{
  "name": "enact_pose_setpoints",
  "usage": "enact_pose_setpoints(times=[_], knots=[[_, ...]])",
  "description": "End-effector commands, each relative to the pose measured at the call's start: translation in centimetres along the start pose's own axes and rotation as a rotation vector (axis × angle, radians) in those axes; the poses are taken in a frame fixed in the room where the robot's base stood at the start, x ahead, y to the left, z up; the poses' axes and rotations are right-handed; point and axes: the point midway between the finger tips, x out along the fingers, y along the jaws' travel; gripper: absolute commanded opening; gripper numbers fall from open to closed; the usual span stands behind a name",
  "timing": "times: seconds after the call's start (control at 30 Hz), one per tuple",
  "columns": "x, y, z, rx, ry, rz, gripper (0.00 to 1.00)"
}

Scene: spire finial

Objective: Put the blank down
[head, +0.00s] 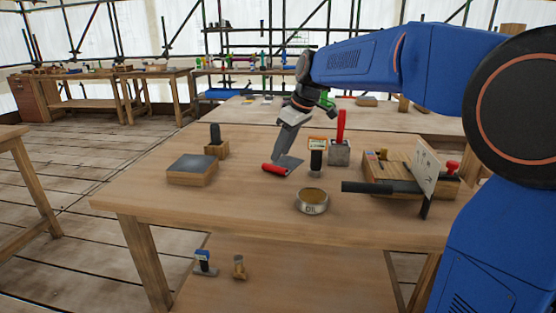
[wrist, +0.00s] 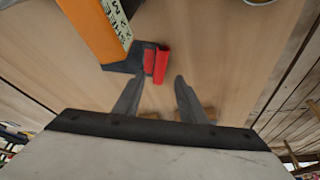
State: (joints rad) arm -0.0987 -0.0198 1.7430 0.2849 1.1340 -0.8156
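A small red cylinder (head: 274,168) lies on its side on the wooden table, at the front left end of a flat dark grey piece (head: 290,162). It is the likeliest blank, but no label shows. In the wrist view the red cylinder (wrist: 162,63) lies just beyond my fingertips, beside the dark grey piece (wrist: 122,64). My gripper (head: 277,155) points down just above it. Whether a fingertip touches the cylinder cannot be told.
The table (head: 150,208) is clear at its front left. A dark-capped bottle (head: 317,157), a red-handled tool in a grey block (head: 340,150) and a wooden fixture (head: 400,170) stand right.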

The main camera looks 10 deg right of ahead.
Motion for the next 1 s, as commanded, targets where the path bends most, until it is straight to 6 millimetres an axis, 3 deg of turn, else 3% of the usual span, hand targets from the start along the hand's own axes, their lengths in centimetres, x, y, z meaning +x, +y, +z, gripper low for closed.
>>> enact_pose_setpoints(times=[0.2, 0.4, 0.57, 0.63, 1.0], knots=[[-4.1, 0.1, 0.0, 0.001, 0.001, 0.001, 0.37], [-6.2, 0.1, 0.0, 0.001, 0.001, 0.001, 0.37], [-6.7, -0.3, -0.2, -0.051, -0.016, 0.003, 0.73], [-6.7, -0.8, -0.6, -0.144, -0.045, 0.010, 0.88], [-7.1, -4.9, -4.0, -1.092, -0.382, 0.033, 0.88]])
